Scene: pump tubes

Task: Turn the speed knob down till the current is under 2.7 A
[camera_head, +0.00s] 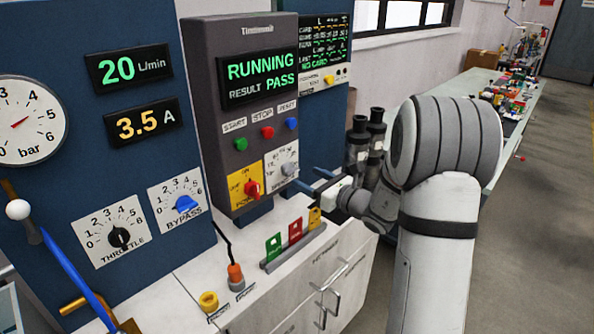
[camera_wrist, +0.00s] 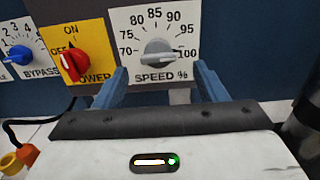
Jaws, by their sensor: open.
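The grey speed knob (camera_head: 289,168) sits on a white dial plate on the control cabinet. In the wrist view the speed knob (camera_wrist: 158,53) is centred between my fingers and slightly beyond their tips, apart from both. Its scale runs from 70 to 100 %; its exact setting is hard to read. My gripper (camera_head: 309,180) is open and empty in front of the plate; its blue fingers show in the wrist view (camera_wrist: 162,76). The current display (camera_head: 145,122) reads 3.5 A. The status screen (camera_head: 262,73) shows RUNNING, RESULT PASS.
The red power knob (camera_wrist: 75,64) is close left of the speed knob. The flow display (camera_head: 128,67) reads 20 L/min. Coloured cards (camera_head: 295,230) stand in a rack below my gripper. Dark cylinders (camera_head: 358,142) stand behind my wrist. Start, stop and reset buttons sit above the knobs.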

